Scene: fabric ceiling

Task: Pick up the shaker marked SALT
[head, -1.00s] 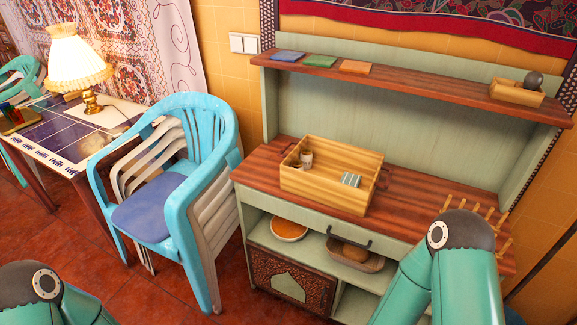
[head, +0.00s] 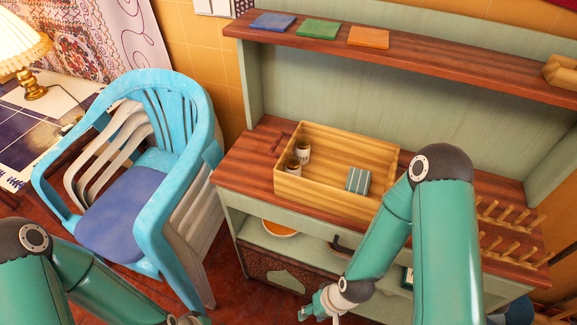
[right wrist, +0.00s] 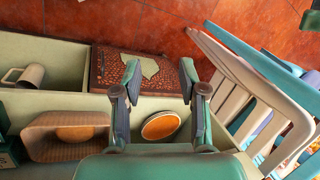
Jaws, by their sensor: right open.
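Two small pale shakers stand in the left part of a wooden box on the cabinet's counter: one farther back (head: 302,152) and one nearer (head: 292,168). Their markings are too small to read, so I cannot tell which says SALT. The wooden box (head: 322,198) is open at the top. My right gripper (head: 322,303) is low in front of the cabinet, below the counter and away from the shakers. In the right wrist view its fingers (right wrist: 160,73) are apart with nothing between them. My left gripper (head: 187,320) barely shows at the bottom edge.
A striped block (head: 357,180) lies in the box's right part. A peg rack (head: 505,235) is on the counter's right. A shelf (head: 430,65) with coloured tiles overhangs the counter's back. Blue stacked chairs (head: 150,235) stand left. An orange dish (right wrist: 160,126) and a basket (right wrist: 45,135) fill lower compartments.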

